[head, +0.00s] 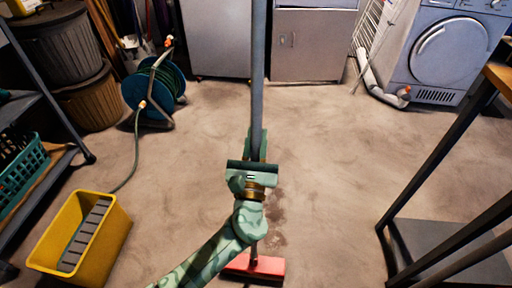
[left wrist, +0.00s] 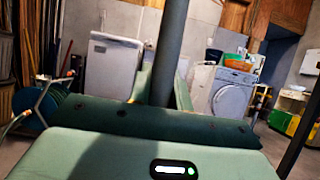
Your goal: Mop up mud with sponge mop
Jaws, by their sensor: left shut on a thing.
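The sponge mop stands roughly upright in the middle of the head view, its long grey handle (head: 257,75) running up out of the picture. My left gripper (head: 257,145) is shut on the handle. In the left wrist view the handle (left wrist: 168,50) rises between the fingers of the left gripper (left wrist: 160,88). The red mop head (head: 255,268) is low on the floor side, partly hidden behind my left arm; I cannot tell if it touches the floor. A dark, damp-looking mud patch (head: 275,215) lies on the floor just beyond the mop head. My right gripper is not in view.
A yellow bucket (head: 112,232) stands at lower left. A hose reel (head: 155,90) trails a green hose on the floor. A shelf with a teal basket (head: 22,170) is at left, a dark-legged table (head: 440,150) at right. A washing machine (head: 445,50) stands at back right. The middle floor is open.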

